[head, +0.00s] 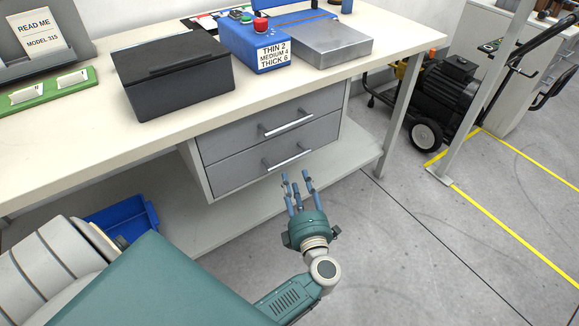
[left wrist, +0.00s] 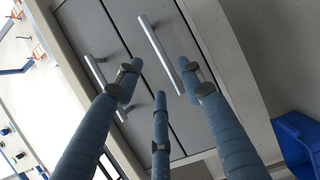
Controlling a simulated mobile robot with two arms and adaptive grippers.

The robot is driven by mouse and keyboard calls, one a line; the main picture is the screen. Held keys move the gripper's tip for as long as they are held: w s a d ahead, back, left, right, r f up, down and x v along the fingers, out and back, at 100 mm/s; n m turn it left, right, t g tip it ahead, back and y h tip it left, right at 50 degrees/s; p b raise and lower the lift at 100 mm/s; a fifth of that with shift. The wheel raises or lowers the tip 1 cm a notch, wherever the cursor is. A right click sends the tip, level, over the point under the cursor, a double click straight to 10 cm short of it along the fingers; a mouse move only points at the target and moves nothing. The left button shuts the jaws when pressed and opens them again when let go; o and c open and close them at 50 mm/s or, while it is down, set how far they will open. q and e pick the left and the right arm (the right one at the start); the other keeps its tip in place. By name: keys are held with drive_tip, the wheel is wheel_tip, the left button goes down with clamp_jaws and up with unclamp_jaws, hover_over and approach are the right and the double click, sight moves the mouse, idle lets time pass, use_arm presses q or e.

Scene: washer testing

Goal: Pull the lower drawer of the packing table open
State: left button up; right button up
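The grey lower drawer (head: 240,171) of the packing table is shut, with a straight metal bar handle (head: 287,160). In the left wrist view the lower drawer's handle (left wrist: 156,45) runs slantwise, its lower end in line with the space between my fingers. My left gripper (head: 297,178) is in front of and slightly below this handle in the head view, its three blue fingers spread and empty, pointing at the drawer. The fingers also show in the left wrist view (left wrist: 159,82). I cannot tell whether they touch the handle. My right gripper is not in view.
The upper drawer (head: 255,128) is shut, its handle (head: 287,123) just above. A black box (head: 178,80), a blue button box (head: 255,45) and a metal block (head: 331,43) stand on the tabletop. A blue bin (head: 120,222) sits on the low shelf.

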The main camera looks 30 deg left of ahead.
sight(290, 160)
use_arm(q)
drive_tip(key=b+x, duration=0.1)
drive_tip(key=x, duration=0.8)
drive_tip(key=shift+w+a, duration=0.3)
drive_tip(key=shift+w, duration=0.05)
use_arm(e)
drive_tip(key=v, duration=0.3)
use_arm(q)
clamp_jaws()
